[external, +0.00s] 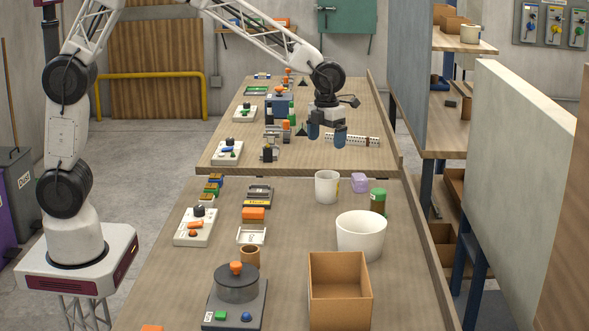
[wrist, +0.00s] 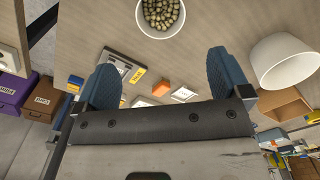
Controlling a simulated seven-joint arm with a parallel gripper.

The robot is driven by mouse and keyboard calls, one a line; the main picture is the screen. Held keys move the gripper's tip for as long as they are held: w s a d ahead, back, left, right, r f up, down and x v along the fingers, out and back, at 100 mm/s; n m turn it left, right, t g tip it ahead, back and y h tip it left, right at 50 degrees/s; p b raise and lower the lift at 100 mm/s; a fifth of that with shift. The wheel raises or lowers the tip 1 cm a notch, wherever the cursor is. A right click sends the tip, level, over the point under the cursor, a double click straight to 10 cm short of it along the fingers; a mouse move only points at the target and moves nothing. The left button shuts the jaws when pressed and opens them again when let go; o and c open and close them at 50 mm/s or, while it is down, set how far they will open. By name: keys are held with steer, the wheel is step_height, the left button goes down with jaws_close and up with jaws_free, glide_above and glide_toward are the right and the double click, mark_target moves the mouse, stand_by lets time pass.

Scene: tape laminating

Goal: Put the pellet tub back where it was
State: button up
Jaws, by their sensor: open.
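The pellet tub (external: 327,187) is a small white tub standing upright on the near table, in the middle right of the external view. In the wrist view the pellet tub (wrist: 160,32) is at the top edge, partly cut off, with brownish pellets inside. My gripper (external: 327,132) is over the far table, beyond the pellet tub and apart from it. Its two blue fingers are spread with nothing between them. In the wrist view my gripper (wrist: 162,78) also shows empty, with the tub ahead of the fingertips.
A larger white tub (external: 361,236) and an open cardboard box (external: 340,292) stand nearer on the table. A green-lidded jar (external: 378,201) and a purple block (external: 359,182) sit right of the pellet tub. A perforated strip (external: 358,140) lies beside my gripper.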

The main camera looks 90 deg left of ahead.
steer(key=s+d+r+n+t, duration=0.1)
steer(key=s+d+r+n, duration=0.1)
steer(key=s+r+n, duration=0.35)
steer(key=s+d+r+n, duration=0.2)
steer(key=s+d+r, duration=0.1)
steer(key=s, duration=0.5)
steer(key=s+d+n, duration=0.3)
steer(key=s+n, duration=0.6)
steer(key=s, duration=0.8)
steer(key=s+d+n+t, duration=0.1)
steer(key=s+d+n, duration=0.2)
steer(key=s+n, duration=0.7)
steer(key=s, duration=0.7)
steer(key=shift+r+t, duration=0.3)
